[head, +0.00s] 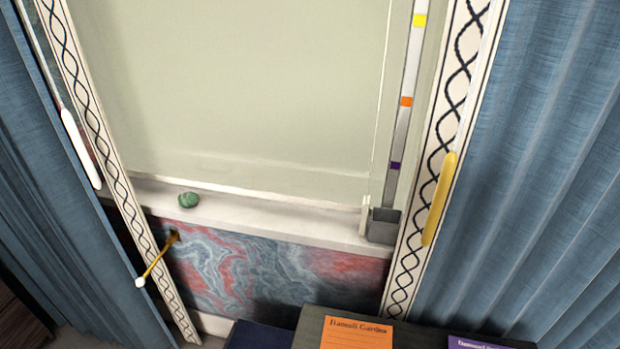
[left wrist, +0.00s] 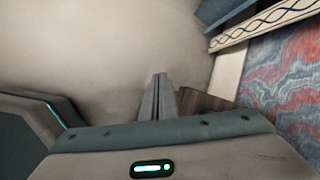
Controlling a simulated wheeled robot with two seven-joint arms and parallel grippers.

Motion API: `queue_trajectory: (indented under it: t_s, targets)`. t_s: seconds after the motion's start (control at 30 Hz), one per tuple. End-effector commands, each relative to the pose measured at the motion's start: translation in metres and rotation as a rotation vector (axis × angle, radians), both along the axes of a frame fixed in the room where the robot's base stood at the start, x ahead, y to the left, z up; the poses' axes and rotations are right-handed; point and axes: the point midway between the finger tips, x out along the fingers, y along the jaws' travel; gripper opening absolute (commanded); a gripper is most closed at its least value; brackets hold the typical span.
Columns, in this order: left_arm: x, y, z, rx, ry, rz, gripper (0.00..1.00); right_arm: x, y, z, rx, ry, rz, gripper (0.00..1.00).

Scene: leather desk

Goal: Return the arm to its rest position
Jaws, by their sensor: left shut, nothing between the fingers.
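My left gripper (left wrist: 159,78) shows only in the left wrist view. Its two grey fingers are together, with nothing between them. Around the fingertips is a plain beige surface, and a brown wooden surface (left wrist: 200,104) lies just right of them; I cannot tell whether anything touches. Neither of my grippers shows in the head view, and the right one is in no view.
The head view shows a pale blind (head: 240,90) between blue curtains (head: 550,170). A green stone (head: 188,200) sits on the white sill (head: 270,215). A brass crank (head: 157,260) sticks out below it. Dark boxes with an orange label (head: 356,334) stand at the bottom.

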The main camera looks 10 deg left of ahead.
Motion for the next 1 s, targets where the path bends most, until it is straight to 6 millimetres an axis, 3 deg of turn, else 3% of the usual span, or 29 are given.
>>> queue_trajectory:
  t_s: [0.03,0.17,0.3,0.5,0.6,0.7,0.8,1.0]
  targets:
    - [-0.026,-0.011,-0.023,-0.042,-0.007,0.037,0.0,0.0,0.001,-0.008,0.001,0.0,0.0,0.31]
    - [-0.086,-0.039,-0.064,-0.155,-0.045,0.16,0.0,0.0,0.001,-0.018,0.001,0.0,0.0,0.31]
    - [-0.16,-0.071,-0.103,-0.277,-0.084,0.329,0.0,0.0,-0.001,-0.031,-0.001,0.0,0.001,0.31]
    - [-0.265,-0.113,-0.141,-0.429,-0.136,0.612,0.0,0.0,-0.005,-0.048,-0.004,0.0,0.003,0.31]
    - [-0.306,-0.129,-0.15,-0.482,-0.16,0.738,0.0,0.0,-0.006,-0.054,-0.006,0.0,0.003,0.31]
    - [-0.334,-0.139,-0.154,-0.514,-0.177,0.83,0.0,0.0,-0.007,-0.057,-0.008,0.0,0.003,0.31]
    - [-0.348,-0.144,-0.155,-0.53,-0.188,0.881,0.0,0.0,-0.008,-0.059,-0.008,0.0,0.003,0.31]
    - [-0.352,-0.145,-0.154,-0.536,-0.193,0.898,0.0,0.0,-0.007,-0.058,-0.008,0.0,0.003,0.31]
